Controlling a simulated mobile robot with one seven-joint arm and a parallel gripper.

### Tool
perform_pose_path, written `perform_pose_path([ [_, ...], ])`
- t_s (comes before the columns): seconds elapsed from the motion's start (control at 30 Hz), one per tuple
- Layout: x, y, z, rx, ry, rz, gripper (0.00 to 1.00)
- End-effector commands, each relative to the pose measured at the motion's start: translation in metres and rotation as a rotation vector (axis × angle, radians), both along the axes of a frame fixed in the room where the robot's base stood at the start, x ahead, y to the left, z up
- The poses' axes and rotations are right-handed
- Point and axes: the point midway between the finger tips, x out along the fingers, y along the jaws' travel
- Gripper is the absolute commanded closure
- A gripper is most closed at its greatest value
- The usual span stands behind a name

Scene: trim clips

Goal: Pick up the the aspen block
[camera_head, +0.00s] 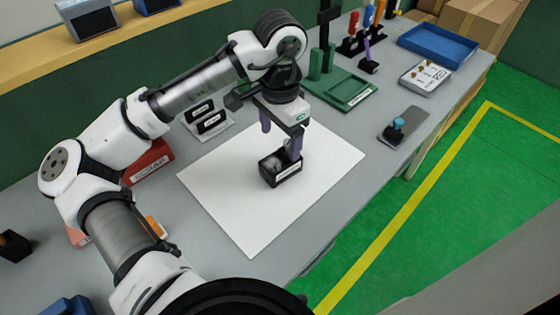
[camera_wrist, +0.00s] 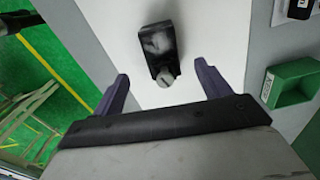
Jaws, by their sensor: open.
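A small dark block or box (camera_head: 280,170) with a pale label on its front sits on the white sheet (camera_head: 225,200); the label is too small to read, so I cannot tell if it is the aspen block.
A green fixture (camera_head: 340,90) stands behind the sheet, and a red box (camera_head: 150,160) to the left. A blue tray (camera_head: 438,46), a white board with small brass-coloured parts (camera_head: 425,76) and a grey plate (camera_head: 403,126) lie to the right. The sheet around the block is clear.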

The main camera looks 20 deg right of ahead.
Motion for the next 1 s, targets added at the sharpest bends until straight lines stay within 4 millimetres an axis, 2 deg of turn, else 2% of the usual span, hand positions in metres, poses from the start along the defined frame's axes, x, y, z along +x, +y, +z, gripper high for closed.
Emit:
perform_pose_path([
  [0.1,0.0,0.001,-0.016,0.001,0.001,0.001,0.24],
  [0.37,-0.001,0.004,-0.034,0.0,0.002,0.002,0.24],
  [0.63,-0.001,0.008,-0.07,0.0,0.001,0.001,0.24],
  [0.9,-0.001,0.007,-0.075,-0.001,0.0,0.001,0.24],
  [0.93,-0.001,0.007,-0.075,-0.001,0.0,0.001,0.25],
  [1.0,-0.001,0.007,-0.075,-0.001,0.0,0.001,0.34],
])
